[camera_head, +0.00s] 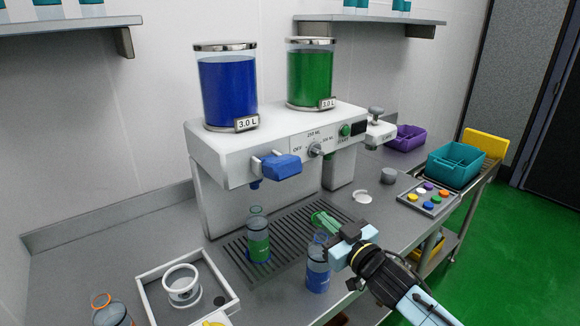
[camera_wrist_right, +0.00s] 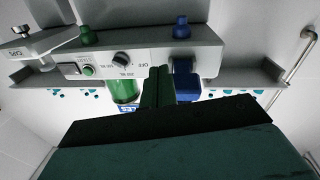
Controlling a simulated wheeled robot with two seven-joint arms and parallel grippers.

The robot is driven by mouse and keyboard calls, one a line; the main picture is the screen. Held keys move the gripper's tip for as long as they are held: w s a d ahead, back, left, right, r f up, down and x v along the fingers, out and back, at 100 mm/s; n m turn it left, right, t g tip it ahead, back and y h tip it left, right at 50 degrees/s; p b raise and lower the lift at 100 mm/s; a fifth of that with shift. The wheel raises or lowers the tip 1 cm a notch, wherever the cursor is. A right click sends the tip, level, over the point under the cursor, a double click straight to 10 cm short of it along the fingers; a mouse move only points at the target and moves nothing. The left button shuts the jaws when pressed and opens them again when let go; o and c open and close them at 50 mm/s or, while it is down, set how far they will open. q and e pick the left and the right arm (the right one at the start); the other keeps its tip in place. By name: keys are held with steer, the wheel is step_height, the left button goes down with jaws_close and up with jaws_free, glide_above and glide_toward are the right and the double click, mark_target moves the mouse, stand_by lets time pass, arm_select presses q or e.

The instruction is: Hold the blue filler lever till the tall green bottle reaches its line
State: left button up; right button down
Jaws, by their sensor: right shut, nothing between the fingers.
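The blue filler lever (camera_head: 281,167) sticks out of the front of the white filling machine, below the blue tank. It also shows in the right wrist view (camera_wrist_right: 187,82), beside my fingers. The green bottle (camera_head: 258,241) stands upright on the drip grate under the blue nozzle (camera_head: 255,184). Its neck is clear and its middle is green; I cannot make out its fill level or line. My right gripper (camera_head: 322,219) is shut and empty, below and to the right of the lever, apart from it. My left gripper is not in view.
A blue-labelled bottle (camera_head: 317,270) stands close to my right gripper. A dial (camera_head: 315,151) and green start button (camera_head: 345,130) are right of the lever. Teal (camera_head: 454,166) and purple bins (camera_head: 406,138) stand at right.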

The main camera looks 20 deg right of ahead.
steer(key=s+a+r+n+t+y, duration=0.1)
steer(key=r+y, duration=0.1)
steer(key=r, duration=0.5)
steer(key=a+r+n+y, duration=0.1)
steer(key=a+r+y, duration=0.1)
steer(key=r, duration=0.5)
steer(key=shift+s+a+n+t+p, duration=0.15)
steer(key=shift+s+n+t+p, duration=0.15)
steer(key=shift+s+t+p, duration=0.15)
steer(key=shift+w+r, duration=0.15)
step_height(320, 180, up, 3)
steer(key=p, duration=0.3)
glide_above(276, 165)
steer(key=s+d, duration=0.2)
steer(key=s, duration=0.1)
steer(key=f, duration=0.4)
steer(key=shift+w+d+f, duration=0.1)
steer(key=shift+w+d, duration=0.1)
steer(key=shift+d, duration=0.05)
